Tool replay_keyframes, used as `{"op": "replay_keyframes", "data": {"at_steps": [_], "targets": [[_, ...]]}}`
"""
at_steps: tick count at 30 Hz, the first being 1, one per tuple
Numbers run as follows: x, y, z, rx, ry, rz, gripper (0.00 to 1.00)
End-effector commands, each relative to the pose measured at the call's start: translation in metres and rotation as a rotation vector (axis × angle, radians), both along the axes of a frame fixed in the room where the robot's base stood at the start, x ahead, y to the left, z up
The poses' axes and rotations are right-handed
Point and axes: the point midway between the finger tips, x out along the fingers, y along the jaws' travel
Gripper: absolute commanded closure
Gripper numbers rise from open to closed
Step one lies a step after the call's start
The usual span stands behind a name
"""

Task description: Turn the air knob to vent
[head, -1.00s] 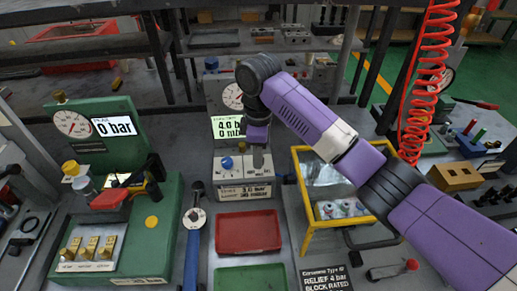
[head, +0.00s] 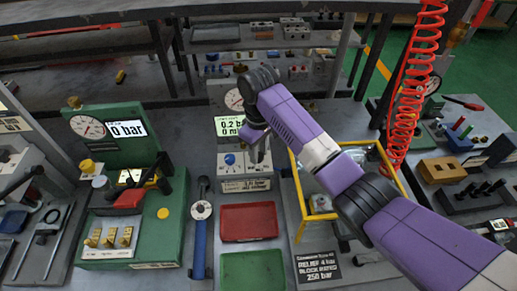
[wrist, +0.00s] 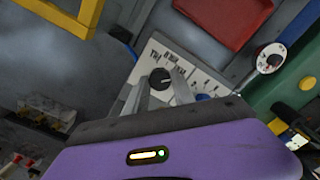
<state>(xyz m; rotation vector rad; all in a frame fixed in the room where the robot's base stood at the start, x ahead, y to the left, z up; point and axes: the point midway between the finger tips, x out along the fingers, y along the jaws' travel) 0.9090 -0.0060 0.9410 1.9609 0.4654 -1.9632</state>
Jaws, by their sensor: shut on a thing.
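The valve block (head: 246,185) stands at mid-table, with a light front panel, a blue knob (head: 230,159), a round gauge (head: 234,99) and a lit display (head: 229,128) reading about 0.2 on its top line. In the wrist view a black knob (wrist: 160,77) with a pale pointer mark sits on the light panel (wrist: 180,57); its printed labels are too small to read. My gripper (wrist: 163,86) is shut on this black knob, one finger on each side. In the head view my gripper (head: 259,155) hides the knob. The blue knob also shows in the wrist view (wrist: 203,97), beside the fingers.
A red tray (head: 248,222) and a green tray (head: 253,270) lie in front of the block. A blue-handled wrench (head: 201,235) lies to their left, beside a green gauge station (head: 140,215). A yellow-framed bin (head: 299,200) stands close on the right under my arm.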

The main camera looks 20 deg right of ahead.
Motion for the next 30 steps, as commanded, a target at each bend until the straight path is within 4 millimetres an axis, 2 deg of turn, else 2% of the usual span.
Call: {"op": "replay_keyframes", "data": {"at_steps": [13, 14, 16, 17, 26, 30], "targets": [[0.000, 0.000, 0.000, 0.000, -0.001, -0.011, 1.00], [0.000, 0.000, 0.000, 0.000, -0.001, -0.011, 0.64], [0.000, 0.000, 0.000, 0.000, -0.001, -0.010, 0.50], [0.000, 0.000, 0.000, 0.000, -0.001, -0.010, 0.48], [0.000, 0.000, 0.001, 0.000, -0.001, -0.010, 0.48], [0.001, 0.000, 0.012, 0.001, -0.004, -0.009, 0.48]]}}
